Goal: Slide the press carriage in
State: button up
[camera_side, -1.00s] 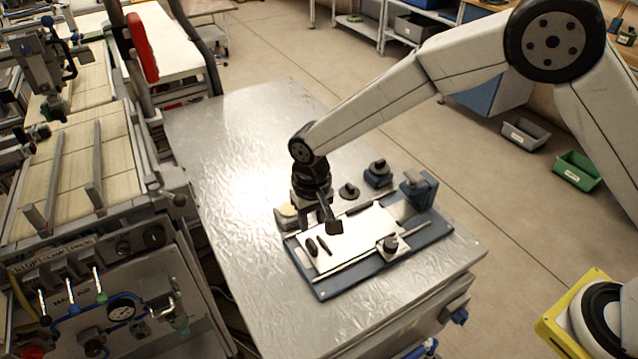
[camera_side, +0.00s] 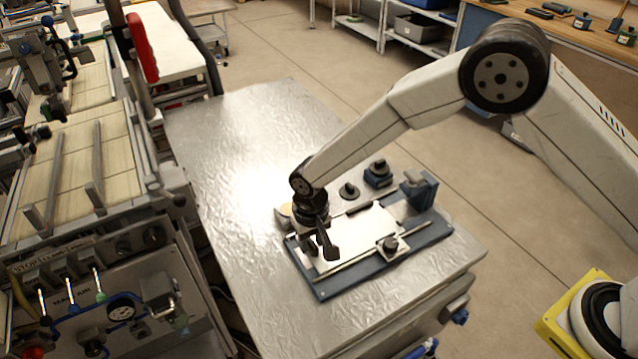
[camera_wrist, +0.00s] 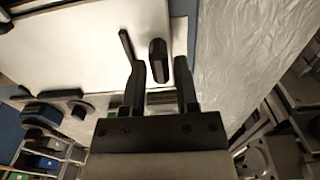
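The press carriage appears to be the flat white plate (camera_side: 375,228) on the blue base (camera_side: 322,290) of the fixture. It also fills the upper left of the wrist view (camera_wrist: 65,50). A black, rounded upright handle (camera_wrist: 158,58) stands near the plate's edge, with a thin black bar (camera_wrist: 127,44) beside it. My gripper (camera_side: 321,254) is low over the plate's left end and hides the handle in the side view. In the wrist view my gripper (camera_wrist: 157,64) is open. The handle appears between the fingers with a gap on both sides; the height difference is unclear.
A blue block (camera_side: 420,188) stands at the base's right end. A pale block with a black knob (camera_side: 391,246) sits by the front rail. Dark parts (camera_side: 378,172) lie behind the fixture. The metal table (camera_side: 240,150) is clear to the back left.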

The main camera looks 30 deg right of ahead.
jog(key=shift+f, duration=0.5)
grip_shut()
dwell(1.2)
